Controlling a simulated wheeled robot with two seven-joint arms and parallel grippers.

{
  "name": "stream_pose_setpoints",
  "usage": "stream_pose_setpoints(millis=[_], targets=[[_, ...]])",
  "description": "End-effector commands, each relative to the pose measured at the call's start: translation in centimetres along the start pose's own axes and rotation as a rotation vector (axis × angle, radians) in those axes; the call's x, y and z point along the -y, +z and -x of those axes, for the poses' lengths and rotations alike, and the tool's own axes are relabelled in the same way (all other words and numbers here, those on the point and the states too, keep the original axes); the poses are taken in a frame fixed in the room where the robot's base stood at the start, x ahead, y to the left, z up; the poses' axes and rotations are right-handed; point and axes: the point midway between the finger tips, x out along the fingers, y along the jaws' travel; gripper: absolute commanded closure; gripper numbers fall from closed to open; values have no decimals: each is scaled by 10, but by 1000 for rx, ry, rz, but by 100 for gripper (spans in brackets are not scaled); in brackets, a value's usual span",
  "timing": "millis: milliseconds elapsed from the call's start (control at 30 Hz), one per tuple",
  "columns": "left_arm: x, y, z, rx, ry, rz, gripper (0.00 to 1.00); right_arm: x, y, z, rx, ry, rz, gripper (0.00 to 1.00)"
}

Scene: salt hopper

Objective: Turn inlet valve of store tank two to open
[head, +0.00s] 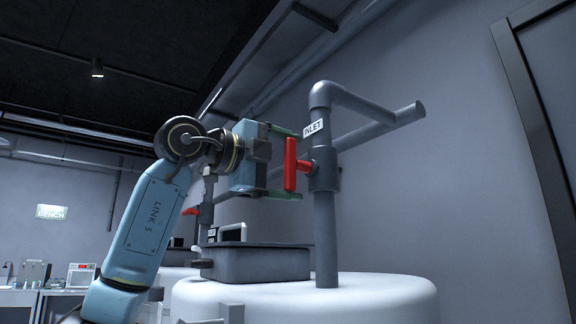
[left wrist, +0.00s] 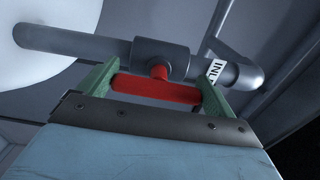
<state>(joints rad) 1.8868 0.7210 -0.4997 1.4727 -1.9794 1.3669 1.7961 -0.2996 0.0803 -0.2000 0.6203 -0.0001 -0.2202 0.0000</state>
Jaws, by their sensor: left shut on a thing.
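The red inlet valve handle (head: 290,165) sits on a grey vertical pipe (head: 325,225) above a white tank (head: 305,300). In the head view the handle stands upright, in line with the pipe. A label reading INLET (head: 313,128) is on the pipe above it. My left gripper (head: 287,163) reaches in from the left, its green fingers above and below the handle. In the left wrist view the red handle (left wrist: 157,89) lies between the two green fingers, which are shut on its ends. My right gripper is not in view.
Another red handle (head: 190,211) shows behind my arm. A grey pipe (head: 380,125) runs to the right from the inlet pipe. A bench stands far left.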

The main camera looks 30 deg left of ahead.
Motion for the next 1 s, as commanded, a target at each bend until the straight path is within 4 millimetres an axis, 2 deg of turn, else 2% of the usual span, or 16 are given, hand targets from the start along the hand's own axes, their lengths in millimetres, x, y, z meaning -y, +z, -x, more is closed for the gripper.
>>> stream_pose_setpoints(millis=[67,100,167,433,567,1000], targets=[[1,1,1,2,-2,0,32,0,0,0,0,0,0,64],[1,1,0,2,-2,0,8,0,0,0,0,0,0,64],[1,1,0,2,-1,-1,0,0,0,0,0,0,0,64],[0,1,3,1,-1,-1,0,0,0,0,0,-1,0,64],[0,1,16,1,-3,-2,0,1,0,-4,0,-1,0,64],[0,1,109,4,-4,-2,0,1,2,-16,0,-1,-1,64]])
